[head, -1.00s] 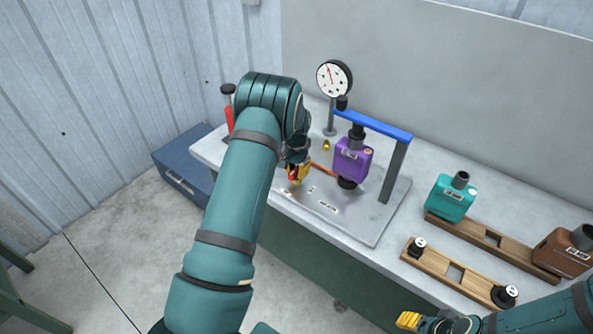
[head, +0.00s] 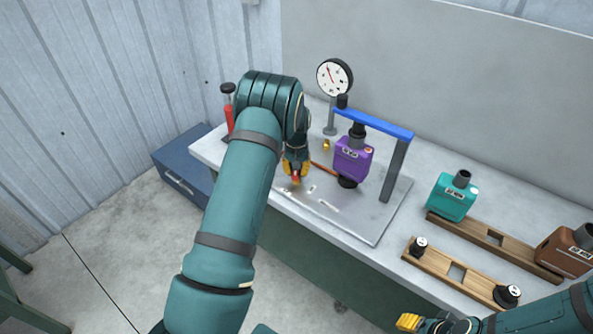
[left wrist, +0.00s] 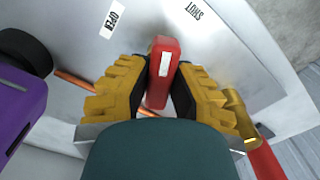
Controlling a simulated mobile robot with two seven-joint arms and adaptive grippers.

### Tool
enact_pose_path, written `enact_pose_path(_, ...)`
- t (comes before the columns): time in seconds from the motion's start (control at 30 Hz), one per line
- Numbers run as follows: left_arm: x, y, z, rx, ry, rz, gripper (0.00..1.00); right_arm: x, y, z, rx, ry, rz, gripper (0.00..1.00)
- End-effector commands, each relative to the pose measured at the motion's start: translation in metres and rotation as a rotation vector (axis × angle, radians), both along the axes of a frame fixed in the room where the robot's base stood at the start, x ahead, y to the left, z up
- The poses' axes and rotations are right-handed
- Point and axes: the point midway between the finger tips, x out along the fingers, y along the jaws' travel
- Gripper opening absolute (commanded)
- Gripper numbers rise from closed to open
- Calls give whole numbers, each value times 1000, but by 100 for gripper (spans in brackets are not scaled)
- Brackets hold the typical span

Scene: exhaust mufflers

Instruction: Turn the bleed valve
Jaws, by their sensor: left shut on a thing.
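The bleed valve's red handle (left wrist: 163,62), with a white stripe, sits between the yellow fingers of my left gripper (left wrist: 160,90) in the left wrist view. The fingers are shut on it. Its far end points between the OPEN label (left wrist: 112,18) and the SHUT label (left wrist: 198,11). In the head view my left gripper (head: 295,172) reaches down to the metal plate (head: 345,218), and only a bit of red handle shows. The valve body under the handle is hidden. My right gripper (head: 410,321) is at the lower right edge, its opening unclear.
A purple muffler (head: 351,160) stands under a blue clamp bar (head: 372,124), right of my left gripper. A dial gauge (head: 334,77) rises behind. A red hand pump (head: 229,116) stands at left.

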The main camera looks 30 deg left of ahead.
Motion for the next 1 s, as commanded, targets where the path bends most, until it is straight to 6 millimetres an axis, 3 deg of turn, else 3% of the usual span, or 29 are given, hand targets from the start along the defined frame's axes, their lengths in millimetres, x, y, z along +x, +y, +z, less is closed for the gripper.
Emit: enact_pose_path(1.0, -2, -1, -2, 0, 7, 920, 0, 0, 0, 0, 0, 0, 0, 47)
